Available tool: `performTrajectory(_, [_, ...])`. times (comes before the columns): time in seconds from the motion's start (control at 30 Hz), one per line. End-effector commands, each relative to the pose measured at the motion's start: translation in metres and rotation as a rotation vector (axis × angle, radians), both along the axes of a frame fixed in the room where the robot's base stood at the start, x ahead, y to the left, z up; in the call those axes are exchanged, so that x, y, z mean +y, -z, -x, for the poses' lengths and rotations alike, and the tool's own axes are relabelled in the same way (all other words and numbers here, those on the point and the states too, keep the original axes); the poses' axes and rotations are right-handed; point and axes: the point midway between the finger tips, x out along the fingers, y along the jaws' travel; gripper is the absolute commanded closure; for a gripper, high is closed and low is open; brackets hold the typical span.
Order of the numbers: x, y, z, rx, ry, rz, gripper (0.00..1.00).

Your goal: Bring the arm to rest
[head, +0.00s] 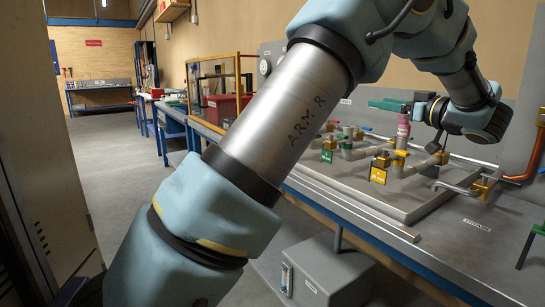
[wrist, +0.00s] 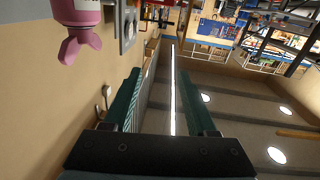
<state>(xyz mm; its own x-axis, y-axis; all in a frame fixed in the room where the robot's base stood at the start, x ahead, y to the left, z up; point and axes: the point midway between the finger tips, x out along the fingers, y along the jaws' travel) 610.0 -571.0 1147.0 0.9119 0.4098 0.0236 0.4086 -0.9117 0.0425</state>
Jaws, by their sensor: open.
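My arm crosses the head view from bottom left to upper right. My gripper (head: 385,104) has green fingers and points left, above the pipe panel (head: 405,215) on the bench. In the wrist view my gripper (wrist: 160,76) is open, with nothing between its fingers. A pink thing with a pale band (head: 403,132) stands just below the gripper in the head view. The pink thing also shows in the wrist view (wrist: 78,22), upside down at the top left, outside the fingers. My arm hides part of the bench.
The panel carries grey pipes, brass fittings, a yellow tag (head: 378,175) and green tags. A grey box (head: 325,275) is under the bench (head: 480,232). A yellow-framed enclosure (head: 215,90) stands farther back. The floor (head: 110,170) at left is clear.

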Motion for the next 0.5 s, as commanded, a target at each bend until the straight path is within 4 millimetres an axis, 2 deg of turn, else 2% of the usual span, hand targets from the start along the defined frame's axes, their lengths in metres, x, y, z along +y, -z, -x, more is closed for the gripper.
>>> performTrajectory(0.03, [0.013,-0.009,-0.025,-0.017,0.048,0.011,0.43])
performTrajectory(0.1, [0.027,-0.015,-0.057,-0.029,0.151,0.026,0.43])
performTrajectory(0.2, [0.049,-0.014,-0.095,-0.003,0.309,0.039,0.43])
performTrajectory(0.3, [0.078,0.000,-0.118,0.080,0.454,0.045,0.43])
performTrajectory(0.4, [0.116,0.027,-0.124,0.222,0.573,0.051,0.43])
performTrajectory(0.47, [0.142,0.049,-0.117,0.332,0.626,0.057,0.43])
performTrajectory(0.5, [0.162,0.065,-0.109,0.414,0.651,0.063,0.43])
